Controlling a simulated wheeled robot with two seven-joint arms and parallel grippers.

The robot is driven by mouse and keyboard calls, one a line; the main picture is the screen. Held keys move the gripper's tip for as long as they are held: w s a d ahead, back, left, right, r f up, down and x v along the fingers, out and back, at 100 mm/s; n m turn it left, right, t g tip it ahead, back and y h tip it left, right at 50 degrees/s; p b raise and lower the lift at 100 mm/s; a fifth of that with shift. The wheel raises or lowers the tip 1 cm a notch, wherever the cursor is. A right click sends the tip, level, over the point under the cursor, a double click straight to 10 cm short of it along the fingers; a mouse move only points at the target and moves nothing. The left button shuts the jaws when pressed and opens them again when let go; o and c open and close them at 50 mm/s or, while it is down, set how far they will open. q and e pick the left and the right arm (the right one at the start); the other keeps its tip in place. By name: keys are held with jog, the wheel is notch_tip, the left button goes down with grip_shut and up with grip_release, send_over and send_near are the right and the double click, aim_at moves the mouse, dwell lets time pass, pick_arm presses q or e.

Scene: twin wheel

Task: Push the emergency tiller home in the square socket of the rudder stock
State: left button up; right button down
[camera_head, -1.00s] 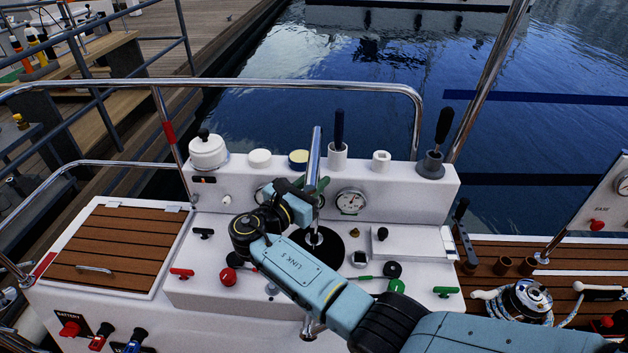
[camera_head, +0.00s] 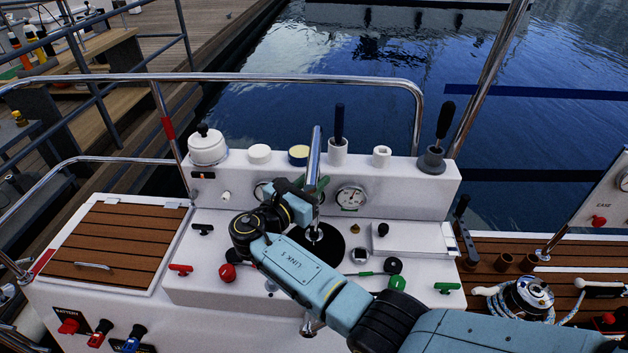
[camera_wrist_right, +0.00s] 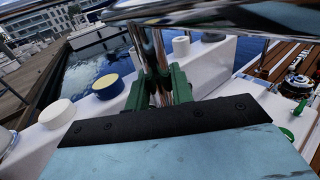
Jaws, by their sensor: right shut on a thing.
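The emergency tiller (camera_head: 314,160) is a chrome bar standing about upright over the console. Its lower end meets the black round plate (camera_head: 334,257) of the rudder stock. How deep it sits in the square socket cannot be told. My right gripper (camera_head: 317,190) is shut on the tiller's shaft above the plate, with my arm coming from the lower right. In the right wrist view, green fingers (camera_wrist_right: 160,88) flank the chrome shaft (camera_wrist_right: 153,50), and a chrome bar of the tiller (camera_wrist_right: 220,14) crosses the top. My left gripper is not in view.
The white console (camera_head: 420,185) carries a round gauge (camera_head: 351,196), a blue-handled tool in a cup (camera_head: 339,130), a black lever (camera_head: 445,120) and several knobs around the plate. A chrome rail (camera_head: 250,77) runs behind. A wooden hatch (camera_head: 115,245) lies left.

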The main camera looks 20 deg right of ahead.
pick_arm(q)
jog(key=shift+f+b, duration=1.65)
pick_arm(e)
jog(key=shift+f, duration=2)
jog(key=c, duration=1.1)
grip_release()
jog(key=shift+c, duration=0.2)
jog(key=shift+f, duration=0.2)
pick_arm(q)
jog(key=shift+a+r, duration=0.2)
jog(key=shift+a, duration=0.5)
pick_arm(e)
jog(key=v, duration=0.7)
jog(key=shift+a, duration=0.25)
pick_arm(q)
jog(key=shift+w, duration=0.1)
pick_arm(e)
jog(key=shift+s+r, duration=0.1)
jog(key=shift+s, duration=0.05)
